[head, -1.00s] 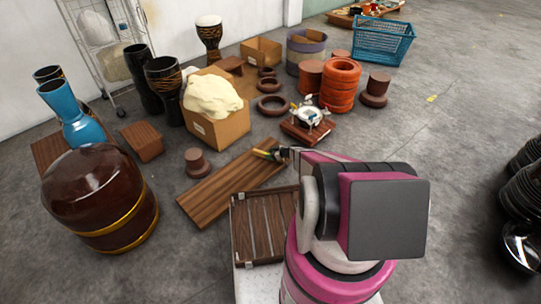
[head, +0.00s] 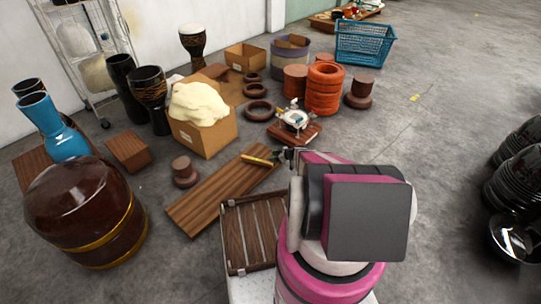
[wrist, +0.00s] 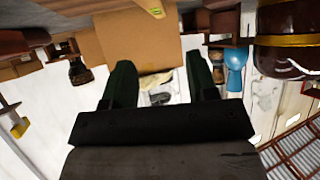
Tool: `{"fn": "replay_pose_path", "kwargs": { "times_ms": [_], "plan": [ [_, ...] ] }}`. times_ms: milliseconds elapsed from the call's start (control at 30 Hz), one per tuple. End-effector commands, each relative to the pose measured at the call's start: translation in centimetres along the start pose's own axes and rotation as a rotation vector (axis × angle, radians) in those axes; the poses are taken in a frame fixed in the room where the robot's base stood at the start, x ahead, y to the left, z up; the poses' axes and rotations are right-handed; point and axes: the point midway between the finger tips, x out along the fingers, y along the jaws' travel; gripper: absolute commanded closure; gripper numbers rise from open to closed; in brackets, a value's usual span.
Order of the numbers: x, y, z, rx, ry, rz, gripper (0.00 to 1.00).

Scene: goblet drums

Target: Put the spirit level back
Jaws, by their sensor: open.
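The spirit level (head: 257,161) is a short yellow bar lying on the long wooden board (head: 215,193) on the floor, near the board's far right end. A yellow piece at the top edge of the wrist view (wrist: 156,9) looks like it. My gripper (head: 280,156) is just right of the level in the head view, with a small gap between them. In the wrist view its two dark fingers (wrist: 160,85) are spread apart with nothing held between them. My arm hides part of the floor behind the gripper.
A cardboard box with a cream lump (head: 205,138) stands beyond the board, and a wooden stand with a metal device (head: 296,123) beyond my gripper. A brown barrel (head: 85,210) and small spool (head: 184,172) are left. Open floor lies right (head: 440,150).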

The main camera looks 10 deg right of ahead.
Motion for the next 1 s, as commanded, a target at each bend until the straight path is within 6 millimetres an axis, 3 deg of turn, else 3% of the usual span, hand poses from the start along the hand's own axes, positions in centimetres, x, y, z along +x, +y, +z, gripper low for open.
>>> {"fn": "replay_pose_path", "kwargs": {
  "times_ms": [167,367,533,800,1000],
  "plan": [
    [-2.1,-3.8,-5.3,0.085,-0.076,-0.067,0.47],
    [-6.2,-10.7,-13.6,0.272,-0.281,-0.138,0.47],
    [-11.0,-17.2,-20.0,0.453,-0.506,-0.108,0.47],
    [-20.4,-26.8,-27.8,0.72,-0.826,0.163,0.47],
    [-26.1,-31.3,-31.1,0.854,-0.932,0.425,0.47]
  ]
}}
